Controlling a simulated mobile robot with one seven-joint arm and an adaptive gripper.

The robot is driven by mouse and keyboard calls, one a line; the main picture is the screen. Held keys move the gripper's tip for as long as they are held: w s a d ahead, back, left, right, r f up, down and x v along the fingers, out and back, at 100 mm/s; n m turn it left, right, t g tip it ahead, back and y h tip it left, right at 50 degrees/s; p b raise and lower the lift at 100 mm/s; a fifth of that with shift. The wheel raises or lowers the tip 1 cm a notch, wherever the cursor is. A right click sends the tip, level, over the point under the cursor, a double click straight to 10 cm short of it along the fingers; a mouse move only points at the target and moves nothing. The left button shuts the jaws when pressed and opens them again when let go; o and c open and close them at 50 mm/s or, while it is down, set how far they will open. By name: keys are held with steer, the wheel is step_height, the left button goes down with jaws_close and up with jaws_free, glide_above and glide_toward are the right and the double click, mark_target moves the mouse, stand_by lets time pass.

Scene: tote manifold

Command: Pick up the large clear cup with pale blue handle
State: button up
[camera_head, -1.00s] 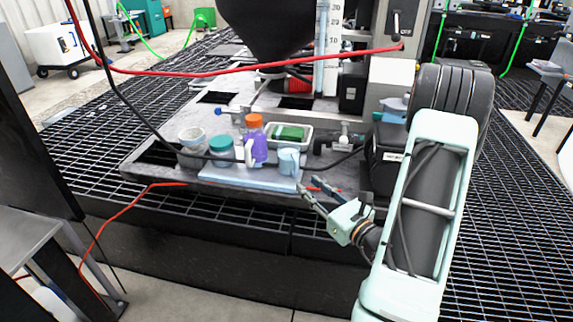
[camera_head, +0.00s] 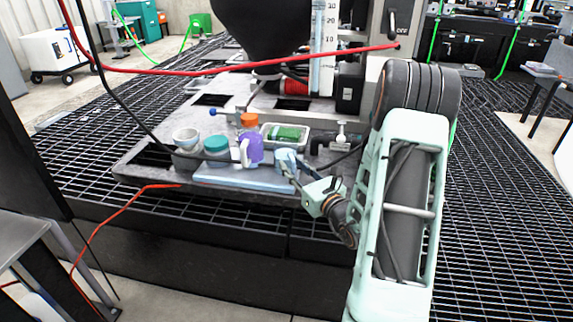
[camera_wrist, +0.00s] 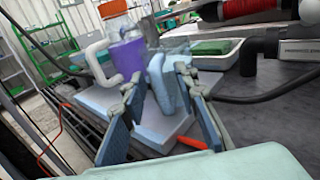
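The clear cup (camera_wrist: 178,45) is faint and see-through in the wrist view, with its pale blue handle (camera_wrist: 163,84) facing me. In the head view the pale blue handle (camera_head: 285,157) shows at the right end of a light blue board, partly hidden by my fingers. My gripper (camera_head: 287,170) reaches in from the lower right. In the wrist view my gripper (camera_wrist: 162,80) is open, with one finger on each side of the handle. The right finger is close to the handle; a gap shows at the left finger. I cannot tell whether either touches.
A purple container (camera_head: 251,150) with a white handle stands just left of the cup. A teal-lidded jar (camera_head: 217,146) and a grey cup (camera_head: 186,138) stand farther left. A white tray (camera_head: 304,144) with a green item lies behind. A black pipe fitting (camera_wrist: 275,48) is at the right.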

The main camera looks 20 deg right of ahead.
steer(key=shift+w, duration=0.1)
steer(key=shift+c, duration=0.2)
jaws_close()
steer(key=shift+r, duration=0.15)
